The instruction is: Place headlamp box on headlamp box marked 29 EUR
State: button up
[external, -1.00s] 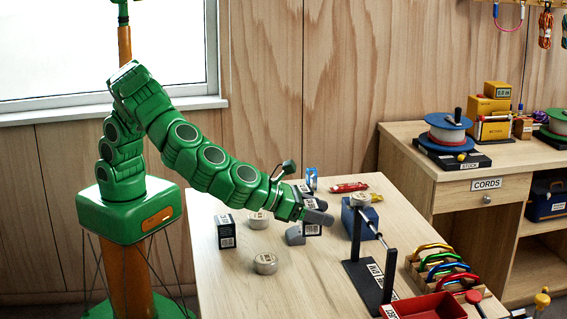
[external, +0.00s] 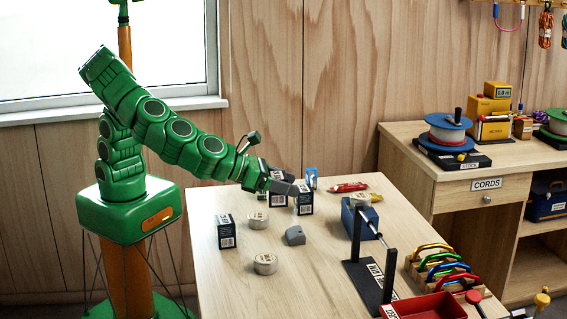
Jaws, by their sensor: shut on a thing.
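My gripper (external: 291,188) is shut on a dark headlamp box (external: 278,200) with a white label, at the back of the table; the fingers hide part of it. Another dark headlamp box (external: 305,201) with a barcode label stands close at its right, near the fingertips. Whether the two boxes touch, and how high the held one is above the table, I cannot tell. A third dark box (external: 226,232) stands upright at the left of the table. The prices are too small to read, so I cannot tell which box is marked 29 EUR.
Two round tins (external: 265,264) and a grey wedge-shaped block (external: 295,235) are on the table (external: 300,285). The front middle is clear.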

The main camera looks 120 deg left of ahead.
jog(key=s+d+r+n, duration=0.1)
jog(key=s+r, duration=0.3)
jog(key=s, duration=0.9)
jog(key=s+d+r, duration=0.2)
jog(key=s+r, duration=0.1)
jog(key=s, duration=1)
jog(key=g, duration=0.1)
send_over(232, 218)
jog(key=shift+y, duration=0.3)
jog(key=shift+w+d+f, duration=0.1)
jog(key=shift+f, duration=6.3)
jog(key=shift+f, duration=0.15)
jog(key=o, duration=1.1)
